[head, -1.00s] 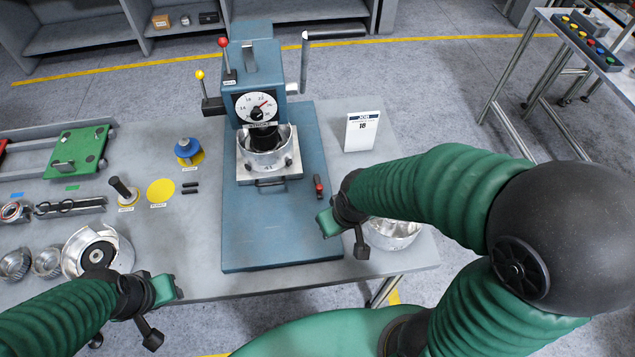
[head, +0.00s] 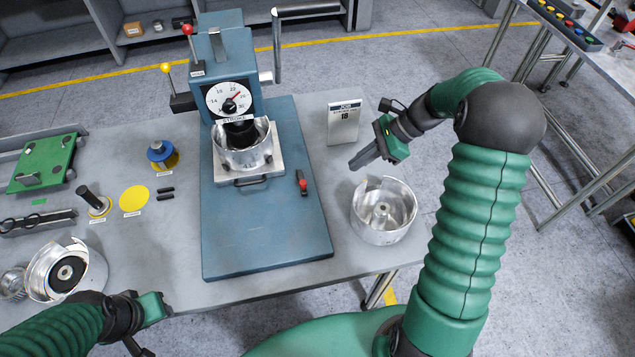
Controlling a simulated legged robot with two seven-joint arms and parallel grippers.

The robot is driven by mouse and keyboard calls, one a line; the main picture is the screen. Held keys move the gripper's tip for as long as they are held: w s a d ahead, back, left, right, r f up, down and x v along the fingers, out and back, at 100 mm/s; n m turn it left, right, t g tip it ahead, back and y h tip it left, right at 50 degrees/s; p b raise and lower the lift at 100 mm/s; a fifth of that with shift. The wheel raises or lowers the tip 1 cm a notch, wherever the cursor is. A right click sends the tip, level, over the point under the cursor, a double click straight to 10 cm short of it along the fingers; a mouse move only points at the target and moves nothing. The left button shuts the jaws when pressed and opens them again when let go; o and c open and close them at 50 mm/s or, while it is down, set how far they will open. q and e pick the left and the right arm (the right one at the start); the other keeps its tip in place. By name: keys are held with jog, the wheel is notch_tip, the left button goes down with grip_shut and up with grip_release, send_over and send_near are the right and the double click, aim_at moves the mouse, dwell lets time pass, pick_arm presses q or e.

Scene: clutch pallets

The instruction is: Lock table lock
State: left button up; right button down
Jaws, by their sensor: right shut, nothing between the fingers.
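A small lever with a red knob (head: 302,183) lies on the blue press base (head: 270,228), right of the sliding plate (head: 278,172); it may be the table lock. The plate has a dark front handle and carries a silver clutch housing (head: 243,150) under the press spindle. My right gripper (head: 358,163) is shut and empty above the table, right of the lever and apart from it. My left gripper (head: 158,307) is low at the left near the table's front edge; its jaws are unclear.
The blue press (head: 228,65) with a dial stands behind the housing, with red and yellow knobbed levers. A silver drum (head: 384,215) stands below my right gripper, and a white sign (head: 344,118) behind it. Another housing (head: 42,270) and several parts lie at the left.

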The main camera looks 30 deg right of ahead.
jog(key=d, duration=0.2)
send_near(305, 188)
jog(key=f, duration=0.1)
jog(key=d+f, duration=0.1)
jog(key=f, duration=0.1)
jog(key=shift+s+d+m+p, duration=0.3)
jog(key=shift+d+m, duration=0.1)
jog(key=a, duration=0.1)
jog(key=w+a, duration=0.1)
jog(key=a, duration=0.1)
jog(key=shift+w+a+f+p, duration=0.35)
jog(key=shift+a, duration=0.05)
jog(key=shift+w+a, duration=0.1)
jog(key=shift+a, duration=0.35)
jog(key=shift+d, duration=0.2)
